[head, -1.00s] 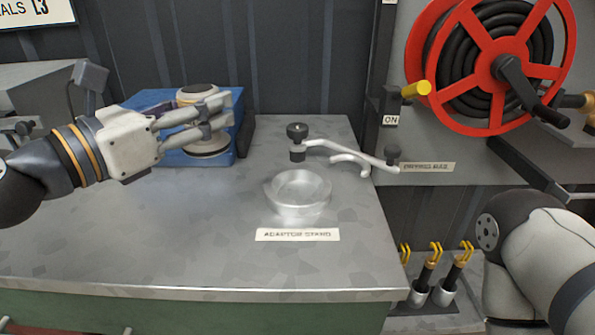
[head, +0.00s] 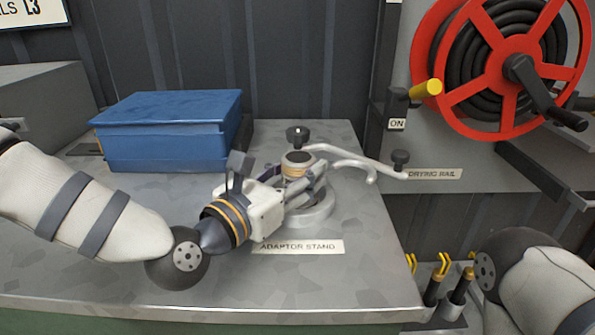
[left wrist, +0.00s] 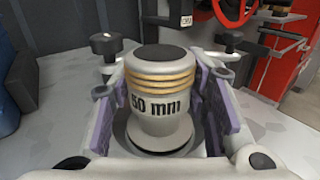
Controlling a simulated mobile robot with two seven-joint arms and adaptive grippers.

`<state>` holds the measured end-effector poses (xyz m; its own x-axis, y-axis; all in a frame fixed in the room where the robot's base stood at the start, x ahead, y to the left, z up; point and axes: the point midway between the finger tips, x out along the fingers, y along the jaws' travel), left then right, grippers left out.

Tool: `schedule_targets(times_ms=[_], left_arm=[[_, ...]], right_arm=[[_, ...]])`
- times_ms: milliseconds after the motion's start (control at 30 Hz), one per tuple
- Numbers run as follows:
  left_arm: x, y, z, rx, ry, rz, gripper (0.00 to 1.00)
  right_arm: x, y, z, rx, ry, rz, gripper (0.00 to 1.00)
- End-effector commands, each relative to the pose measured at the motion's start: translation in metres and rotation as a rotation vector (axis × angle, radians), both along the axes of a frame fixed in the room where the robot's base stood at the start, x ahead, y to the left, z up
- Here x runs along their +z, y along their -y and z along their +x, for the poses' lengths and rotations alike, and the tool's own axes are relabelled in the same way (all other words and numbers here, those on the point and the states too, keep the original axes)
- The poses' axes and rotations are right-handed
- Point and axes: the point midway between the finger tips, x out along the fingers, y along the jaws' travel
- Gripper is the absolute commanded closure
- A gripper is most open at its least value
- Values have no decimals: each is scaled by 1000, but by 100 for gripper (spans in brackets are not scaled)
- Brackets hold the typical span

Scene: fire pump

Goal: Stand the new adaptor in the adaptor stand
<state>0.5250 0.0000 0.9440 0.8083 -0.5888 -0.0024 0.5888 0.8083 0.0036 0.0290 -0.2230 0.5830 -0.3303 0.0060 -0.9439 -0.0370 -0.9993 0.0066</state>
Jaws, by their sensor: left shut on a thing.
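The adaptor (head: 298,163) is upright, with a pale body, brass-coloured bands and a dark top. In the left wrist view the adaptor (left wrist: 160,104) reads "50 mm" and stands between the purple finger pads. My left gripper (head: 303,182) is shut on it at the adaptor stand. The round metal adaptor stand (head: 318,216) is under the adaptor and partly hidden by the gripper. The adaptor's base lies within the stand's outline; I cannot tell whether it rests on the stand's floor. My right gripper is out of view.
A dark-knobbed clamp arm (head: 340,160) is just behind the stand. A blue case (head: 170,130) sits at the back left of the bench. A red hose reel (head: 500,70) is on the right wall. The bench front (head: 250,285) is clear.

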Motion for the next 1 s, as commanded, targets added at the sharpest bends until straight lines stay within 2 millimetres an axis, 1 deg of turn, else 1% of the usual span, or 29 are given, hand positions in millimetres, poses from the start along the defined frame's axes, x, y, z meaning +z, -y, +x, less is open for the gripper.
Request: schedule_targets(times_ms=[167,300,333,400,667,767,867,1000], left_arm=[[3,0,0,0,5,0,96],[-2,0,1,1,2,-1,96],[-2,0,0,0,1,0,50],[-1,0,0,0,3,0,37],[-1,0,0,0,3,0,37],[6,-1,-1,-1,6,2,37],[3,-11,-14,1,1,0,37],[3,-32,-41,2,0,-1,37]], right_arm=[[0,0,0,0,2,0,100],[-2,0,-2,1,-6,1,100],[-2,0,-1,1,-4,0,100],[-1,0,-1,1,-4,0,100],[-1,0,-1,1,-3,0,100],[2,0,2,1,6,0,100],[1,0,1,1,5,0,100],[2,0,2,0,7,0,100]])
